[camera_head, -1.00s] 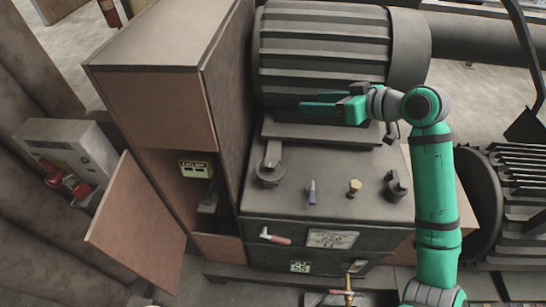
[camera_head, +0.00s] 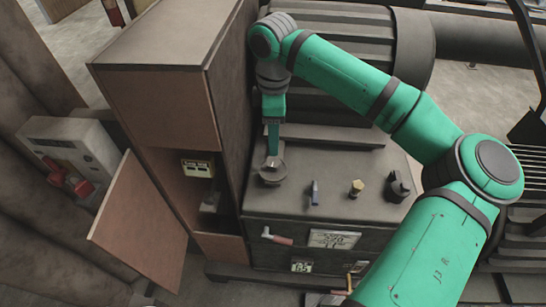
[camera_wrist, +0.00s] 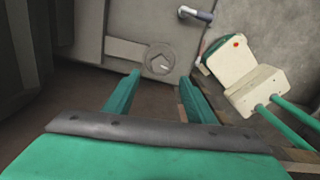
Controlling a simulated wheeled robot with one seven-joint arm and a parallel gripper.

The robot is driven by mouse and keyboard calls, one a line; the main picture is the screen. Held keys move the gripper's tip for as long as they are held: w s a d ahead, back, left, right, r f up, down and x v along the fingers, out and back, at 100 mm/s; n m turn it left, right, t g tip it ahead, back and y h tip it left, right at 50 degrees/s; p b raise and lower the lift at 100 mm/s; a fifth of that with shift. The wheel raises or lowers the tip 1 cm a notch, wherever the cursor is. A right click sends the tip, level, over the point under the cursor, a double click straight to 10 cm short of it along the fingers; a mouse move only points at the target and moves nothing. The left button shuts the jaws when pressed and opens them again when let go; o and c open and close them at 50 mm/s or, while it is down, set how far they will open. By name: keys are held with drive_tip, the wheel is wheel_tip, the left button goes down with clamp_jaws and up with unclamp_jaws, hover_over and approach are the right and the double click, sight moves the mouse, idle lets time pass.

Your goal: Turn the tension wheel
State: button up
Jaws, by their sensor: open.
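A round grey dial (camera_head: 272,172) sits at the left of the dark machine's top panel, with a flat bar running back from it. I take it as the tension wheel, though no label shows. In the wrist view the round dial (camera_wrist: 160,60) lies just beyond the fingertips, between their lines. My gripper (camera_head: 273,150) points down over the bar and the dial's back edge. Its fingers overlap in the head view; in the wrist view my gripper (camera_wrist: 159,76) is open and empty. Whether a finger touches the dial cannot be told.
A blue-handled lever (camera_head: 314,192), a brass knob (camera_head: 356,188) and a black knob (camera_head: 398,187) stand right of the dial. A tall brown cabinet (camera_head: 150,105) with an open door (camera_head: 138,222) rises close at the left. A ribbed drum (camera_head: 355,25) lies behind.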

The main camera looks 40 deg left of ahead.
sight(273, 162)
wheel_tip(273, 162, down, 9)
drive_tip(key=shift+f, duration=0.2)
idle(0.3)
drive_tip(key=c, duration=1)
